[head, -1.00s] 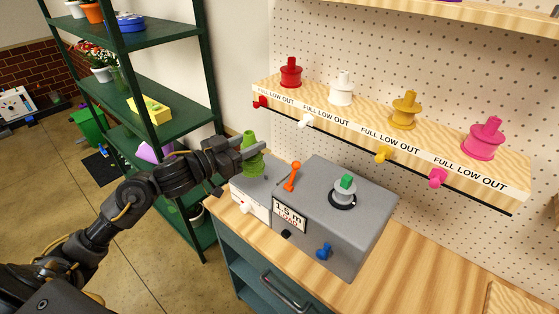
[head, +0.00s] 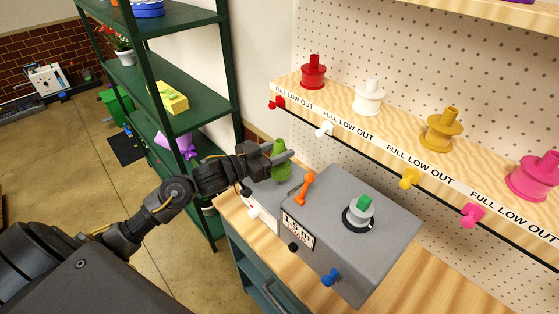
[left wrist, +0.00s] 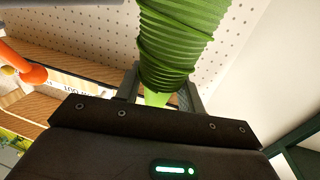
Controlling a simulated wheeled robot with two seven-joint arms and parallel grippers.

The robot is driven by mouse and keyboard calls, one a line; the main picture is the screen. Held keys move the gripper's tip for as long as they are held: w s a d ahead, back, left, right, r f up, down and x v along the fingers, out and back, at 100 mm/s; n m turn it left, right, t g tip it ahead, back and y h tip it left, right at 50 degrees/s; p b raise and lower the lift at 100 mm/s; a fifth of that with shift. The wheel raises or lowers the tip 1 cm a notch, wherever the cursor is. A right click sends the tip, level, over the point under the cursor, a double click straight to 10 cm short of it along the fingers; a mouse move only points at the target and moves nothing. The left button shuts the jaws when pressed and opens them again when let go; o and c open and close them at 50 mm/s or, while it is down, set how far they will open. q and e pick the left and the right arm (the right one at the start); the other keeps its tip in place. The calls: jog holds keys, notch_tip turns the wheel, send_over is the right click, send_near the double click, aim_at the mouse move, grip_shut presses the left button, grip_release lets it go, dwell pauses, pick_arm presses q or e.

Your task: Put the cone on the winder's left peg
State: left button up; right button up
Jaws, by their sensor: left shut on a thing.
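The cone is green and ribbed (head: 282,173), upright with its narrow end up in the head view. My left gripper (head: 279,159) is shut on it. The cone's ribbed side (left wrist: 180,40) fills the top middle of the left wrist view, between the fingers. The grey winder (head: 375,229) stands on the bench, with an orange lever (head: 305,187) and a green-topped spindle (head: 361,205). The cone is over the winder's lower left section (head: 265,196). The left peg is not visible, and I cannot tell whether the cone touches it. My right gripper is out of view.
A wooden shelf (head: 400,141) behind the winder carries red, white, yellow and pink spools, with matching knobs along its front. A green rack (head: 190,60) with a yellow block (head: 169,97) stands at left. The wooden bench top (head: 425,279) is clear at right.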

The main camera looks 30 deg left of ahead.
aim_at(282, 172)
pick_arm(q)
jog(key=shift+s+f, duration=0.35)
jog(key=shift+f, duration=0.25)
notch_tip(282, 172, down, 2)
jog(key=shift+w+p, duration=0.1)
jog(key=shift+p, duration=0.25)
jog(key=shift+f, duration=0.2)
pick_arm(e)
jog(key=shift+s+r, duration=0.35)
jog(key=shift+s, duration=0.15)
pick_arm(q)
jog(key=o, duration=0.6)
jog(key=shift+f, duration=0.1)
jog(key=o, duration=0.5)
jog(key=shift+c, duration=0.2)
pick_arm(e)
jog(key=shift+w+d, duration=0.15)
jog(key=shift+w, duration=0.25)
